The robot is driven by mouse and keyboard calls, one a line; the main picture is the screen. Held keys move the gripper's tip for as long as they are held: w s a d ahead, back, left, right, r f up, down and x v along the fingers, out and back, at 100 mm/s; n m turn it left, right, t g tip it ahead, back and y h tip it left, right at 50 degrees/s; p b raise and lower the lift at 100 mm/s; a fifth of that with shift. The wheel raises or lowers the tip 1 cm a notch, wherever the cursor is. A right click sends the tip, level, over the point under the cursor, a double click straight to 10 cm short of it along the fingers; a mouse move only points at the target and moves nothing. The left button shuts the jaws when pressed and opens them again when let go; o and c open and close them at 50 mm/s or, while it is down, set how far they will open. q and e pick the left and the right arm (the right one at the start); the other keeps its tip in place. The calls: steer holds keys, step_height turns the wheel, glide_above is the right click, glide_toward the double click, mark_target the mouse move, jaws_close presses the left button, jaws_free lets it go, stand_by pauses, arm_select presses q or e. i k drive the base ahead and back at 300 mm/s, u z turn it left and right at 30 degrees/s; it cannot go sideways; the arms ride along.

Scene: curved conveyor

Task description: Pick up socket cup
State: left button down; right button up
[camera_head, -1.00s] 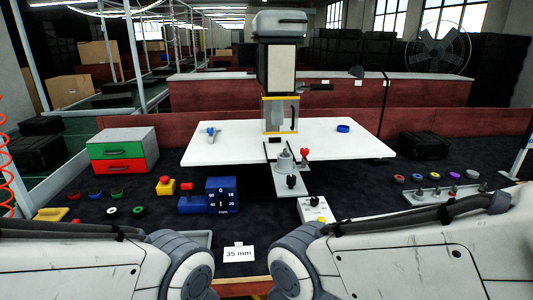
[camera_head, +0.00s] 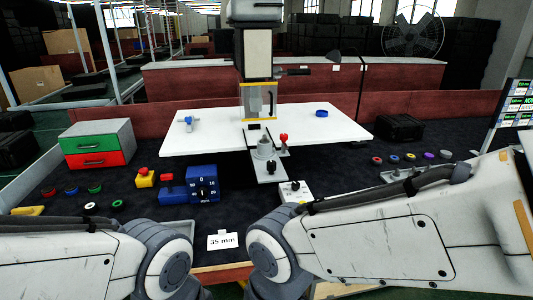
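A small grey cup-shaped cylinder (camera_head: 265,149) stands upright on a grey bracket in front of the white tabletop (camera_head: 210,145); I cannot tell for certain whether this is the socket cup. Several small coloured ring-shaped pieces (camera_head: 410,156) lie in a row on the dark surface at the right, and several more, including a green one (camera_head: 118,204), lie at the left. Only my arm links show along the bottom of the picture. Both grippers are out of view.
A grey machine column (camera_head: 257,55) rises behind the tabletop. A green-and-red drawer box (camera_head: 97,143), a blue dial box (camera_head: 203,184) and a yellow box with a red button (camera_head: 145,177) stand at the left. A "35 mm" card (camera_head: 222,241) is in front. A screen (camera_head: 517,103) stands far right.

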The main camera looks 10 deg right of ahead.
mark_target(264, 141)
steer(key=z, duration=0.75)
steer(key=i, duration=1.4)
steer(key=u, duration=0.75)
